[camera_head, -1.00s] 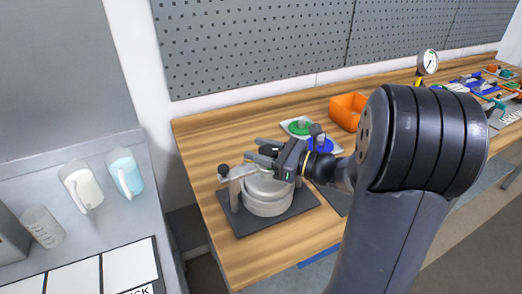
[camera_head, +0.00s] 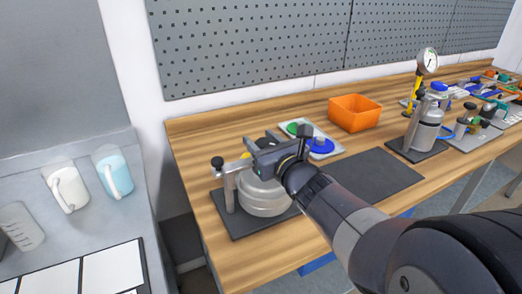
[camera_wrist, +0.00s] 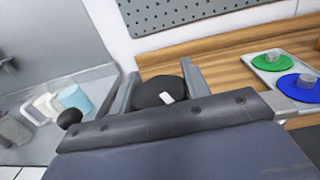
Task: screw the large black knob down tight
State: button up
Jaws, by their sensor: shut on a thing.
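The large black knob (camera_wrist: 152,92) is round, with a small white mark on top, and shows between my two fingers in the wrist view. My gripper (camera_wrist: 160,78) is shut on it, one finger on each side. In the head view my gripper (camera_head: 264,150) is over the silver vessel (camera_head: 266,198) and mostly hides the knob. I cannot tell how far down the knob sits. A smaller black knob (camera_head: 217,162) tops a metal post at the vessel's left; it also shows in the wrist view (camera_wrist: 69,118).
The vessel stands on a dark mat (camera_head: 240,226) on the wooden bench. A tray with green and blue discs (camera_head: 320,147) is behind my gripper, and an orange bin (camera_head: 355,113) stands farther right. A steel bottle (camera_head: 425,130) is at the right. Jugs (camera_head: 113,175) stand on the left counter.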

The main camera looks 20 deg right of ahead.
jog(key=shift+w+d+m+t+h+b, duration=0.15)
jog(key=shift+m+t+h+b, duration=0.6)
jog(key=shift+b, duration=2.7)
jog(key=h+b, duration=0.1)
jog(key=b, duration=0.3)
jog(key=m+g+h+b, duration=0.1)
jog(key=h+b, duration=0.1)
jog(key=b, duration=0.3)
jog(key=shift+f+m, duration=0.25)
jog(key=shift+f, duration=0.1)
jog(key=h+b, duration=0.1)
jog(key=b, duration=0.4)
jog(key=shift+d+m+b, duration=0.1)
jog(key=shift+m+b, duration=0.25)
jog(key=shift+m, duration=0.05)
jog(key=m+h+b, duration=0.1)
jog(key=h+b, duration=0.1)
jog(key=b, duration=0.2)
jog(key=shift+d+g, duration=0.1)
jog(key=shift+g, duration=0.15)
jog(key=shift+d+r+m+h+b, duration=0.15)
jog(key=shift+m+h+b, duration=0.35)
jog(key=shift+h, duration=0.3)
jog(key=shift+d+r+m+h+b, duration=0.1)
jog(key=shift+m+h+b, duration=0.2)
jog(key=shift+m+h, duration=0.4)
jog(key=shift+s, duration=0.2)
jog(key=o, duration=1)
jog(key=shift+r, duration=0.15)
